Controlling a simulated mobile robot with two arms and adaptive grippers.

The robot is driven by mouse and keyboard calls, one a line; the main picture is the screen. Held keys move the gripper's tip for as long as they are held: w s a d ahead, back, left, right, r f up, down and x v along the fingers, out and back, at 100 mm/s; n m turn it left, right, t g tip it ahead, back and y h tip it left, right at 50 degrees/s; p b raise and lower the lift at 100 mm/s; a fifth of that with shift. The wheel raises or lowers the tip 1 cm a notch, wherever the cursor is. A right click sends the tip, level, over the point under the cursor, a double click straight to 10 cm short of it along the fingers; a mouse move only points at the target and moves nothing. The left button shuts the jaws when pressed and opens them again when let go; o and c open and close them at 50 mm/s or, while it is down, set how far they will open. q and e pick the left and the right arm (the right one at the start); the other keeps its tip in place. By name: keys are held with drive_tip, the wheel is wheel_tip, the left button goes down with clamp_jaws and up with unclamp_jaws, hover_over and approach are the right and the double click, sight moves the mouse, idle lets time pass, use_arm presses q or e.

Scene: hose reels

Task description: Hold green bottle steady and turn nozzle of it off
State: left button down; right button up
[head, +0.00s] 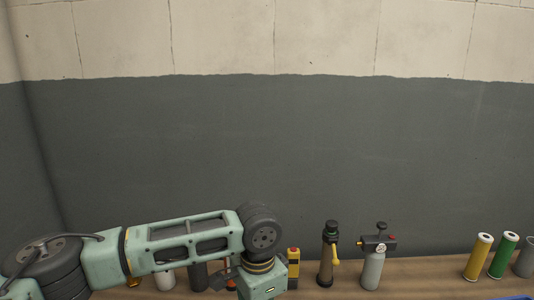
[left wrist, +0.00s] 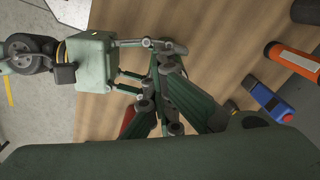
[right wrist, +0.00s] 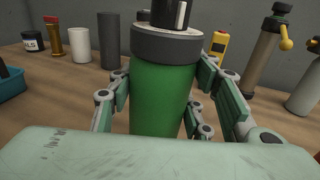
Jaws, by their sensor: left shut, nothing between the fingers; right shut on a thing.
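The green bottle (right wrist: 162,98) stands upright in the right wrist view, with a wide dark grey collar (right wrist: 166,43). A black top part with a white mark (right wrist: 170,12) is cut off by the upper edge, so the nozzle's setting cannot be told. My right gripper (right wrist: 163,78) is shut around the bottle's green body, a finger on each side. My left gripper (left wrist: 163,50) is shut and empty in the left wrist view, its fingers close to my right gripper's fingers. The bottle cannot be made out clearly there. The head view hides the bottle.
On the wooden table, a brass sprayer with a yellow lever (head: 327,255) and a grey gauge bottle (head: 374,262) stand near the wall. Yellow (head: 478,257) and green (head: 503,255) cylinders stand at right.

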use_arm(q)
drive_tip(key=shift+d+f, duration=0.4)
drive_tip(key=shift+w+a, duration=0.1)
drive_tip(key=shift+w+a, duration=0.4)
drive_tip(key=shift+w, duration=0.4)
drive_tip(key=shift+w+r, duration=0.15)
drive_tip(key=shift+w, duration=0.1)
drive_tip(key=shift+w+r, duration=0.1)
drive_tip(key=shift+a+r, duration=0.1)
drive_tip(key=shift+a, duration=0.25)
drive_tip(key=r, duration=0.5)
drive_tip(key=shift+a+r, duration=0.2)
drive_tip(key=shift+r, duration=0.2)
